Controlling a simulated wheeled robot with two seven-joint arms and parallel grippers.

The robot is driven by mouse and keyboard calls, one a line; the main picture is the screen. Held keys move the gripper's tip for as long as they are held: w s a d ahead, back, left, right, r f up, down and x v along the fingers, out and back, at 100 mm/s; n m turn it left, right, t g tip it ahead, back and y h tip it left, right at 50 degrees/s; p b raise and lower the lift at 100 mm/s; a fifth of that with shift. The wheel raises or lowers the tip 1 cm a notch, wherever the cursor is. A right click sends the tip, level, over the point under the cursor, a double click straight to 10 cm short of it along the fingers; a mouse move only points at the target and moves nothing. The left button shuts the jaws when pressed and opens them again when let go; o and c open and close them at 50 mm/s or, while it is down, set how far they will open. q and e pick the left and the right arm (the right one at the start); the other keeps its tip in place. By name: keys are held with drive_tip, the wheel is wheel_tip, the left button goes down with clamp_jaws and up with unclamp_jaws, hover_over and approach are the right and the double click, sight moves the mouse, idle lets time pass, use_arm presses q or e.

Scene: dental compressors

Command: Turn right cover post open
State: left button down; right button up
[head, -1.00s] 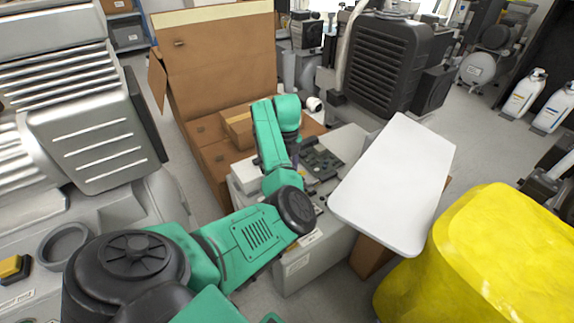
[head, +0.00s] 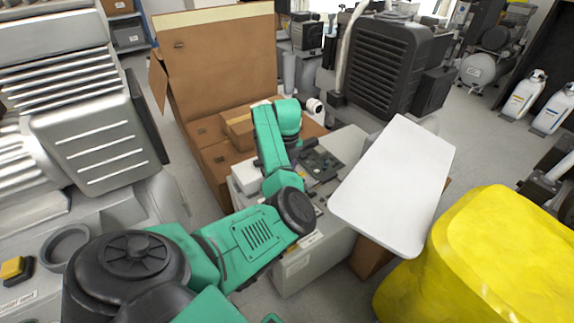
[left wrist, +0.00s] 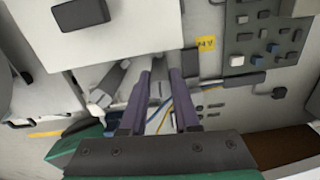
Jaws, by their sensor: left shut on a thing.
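My left gripper (left wrist: 160,72) shows in the left wrist view with its two purple fingers close together on either side of a narrow grey post (left wrist: 157,90). The fingers are shut on this post, inside an opening of a light grey machine where thin blue and yellow wires run. Another grey angled piece (left wrist: 108,82) lies left of the fingers. In the head view my green left arm reaches over the light grey machine (head: 308,268) and mostly hides the gripper and post. I cannot tell whether a cover is attached to the post. My right gripper is not in view.
A white panel (head: 395,185) stands right of the machine, near a yellow covered object (head: 505,250). An open cardboard box (head: 220,65) stands behind my arm. A dark ribbed unit (head: 385,65) is at the back. A panel with buttons (left wrist: 262,35) is right of the gripper.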

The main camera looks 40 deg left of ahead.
use_arm(q)
drive_tip(key=shift+r+m+p, duration=0.25)
drive_tip(key=shift+m+p, duration=0.6)
drive_tip(key=shift+m, duration=0.25)
drive_tip(key=m+p, duration=0.1)
drive_tip(key=m, duration=0.1)
drive_tip(key=shift+m+p, duration=0.3)
drive_tip(key=shift+p, duration=0.05)
drive_tip(key=m+p, duration=0.2)
drive_tip(key=m, duration=0.1)
drive_tip(key=shift+w+f, duration=0.1)
drive_tip(key=shift+m, duration=0.6)
drive_tip(key=shift+f+m+p, duration=0.1)
drive_tip(key=shift+m+p, duration=0.35)
drive_tip(key=shift+m, duration=0.05)
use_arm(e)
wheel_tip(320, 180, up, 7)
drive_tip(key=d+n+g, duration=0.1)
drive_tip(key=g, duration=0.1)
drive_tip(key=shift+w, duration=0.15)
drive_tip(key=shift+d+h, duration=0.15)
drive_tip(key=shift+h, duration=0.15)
use_arm(q)
drive_tip(key=c, duration=0.6)
unclamp_jaws()
drive_tip(key=shift+c, duration=0.2)
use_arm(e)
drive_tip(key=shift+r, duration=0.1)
